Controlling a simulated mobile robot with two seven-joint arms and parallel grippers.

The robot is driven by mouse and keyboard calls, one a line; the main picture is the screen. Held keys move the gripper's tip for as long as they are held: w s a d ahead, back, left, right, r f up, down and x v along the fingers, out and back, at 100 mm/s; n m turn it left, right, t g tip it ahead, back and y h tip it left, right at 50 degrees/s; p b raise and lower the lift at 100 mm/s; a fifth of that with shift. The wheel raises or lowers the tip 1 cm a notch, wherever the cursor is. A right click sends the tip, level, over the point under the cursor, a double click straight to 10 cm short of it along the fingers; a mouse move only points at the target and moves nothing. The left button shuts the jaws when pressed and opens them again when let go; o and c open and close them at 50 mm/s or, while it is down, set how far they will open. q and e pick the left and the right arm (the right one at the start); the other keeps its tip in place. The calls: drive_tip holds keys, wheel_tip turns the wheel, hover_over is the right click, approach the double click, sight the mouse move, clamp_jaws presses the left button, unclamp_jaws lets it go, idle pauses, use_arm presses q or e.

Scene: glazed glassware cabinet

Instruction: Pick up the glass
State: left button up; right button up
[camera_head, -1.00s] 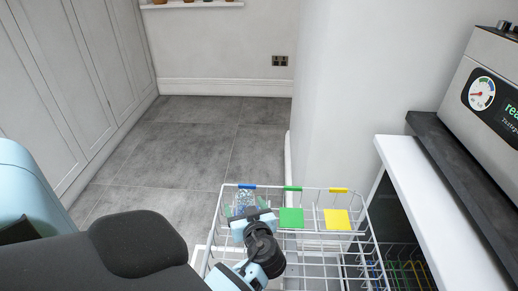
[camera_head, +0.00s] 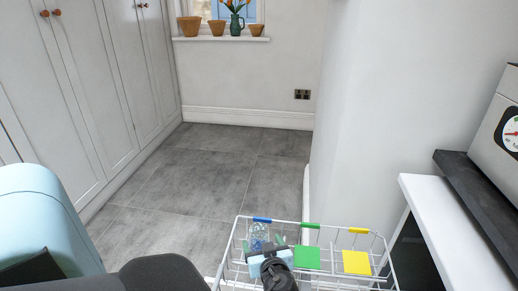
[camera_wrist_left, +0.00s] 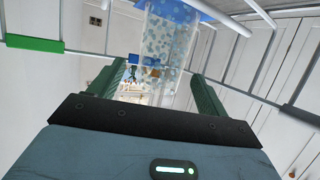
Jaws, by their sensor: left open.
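The glass (camera_head: 258,234) is clear with a bluish dotted pattern. It stands in the far left corner of a white wire rack, below the blue marker. In the left wrist view the glass (camera_wrist_left: 170,38) is ahead of my left gripper, roughly between the lines of its two fingers. My left gripper (camera_head: 266,245) is at the glass's near side, fingers apart and not closed on it. Its green fingers (camera_wrist_left: 152,80) also show in the left wrist view. The gripper hides the lower part of the glass in the head view. My right gripper is not in view.
The wire rack (camera_head: 381,255) has blue, green and yellow rim markers, with a green square (camera_head: 307,258) and a yellow square (camera_head: 356,262). A white counter (camera_head: 450,215) stands to the right. Grey floor (camera_head: 190,175) is open beyond the rack.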

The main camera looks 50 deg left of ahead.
use_arm(q)
drive_tip(key=x, duration=0.4)
drive_tip(key=shift+a+r, duration=0.2)
drive_tip(key=shift+r, duration=0.1)
drive_tip(key=c, duration=1.2)
wheel_tip(320, 180, up, 8)
drive_tip(key=shift+r+p, duration=0.25)
drive_tip(key=shift+p, duration=0.5)
drive_tip(key=shift+r, duration=0.8)
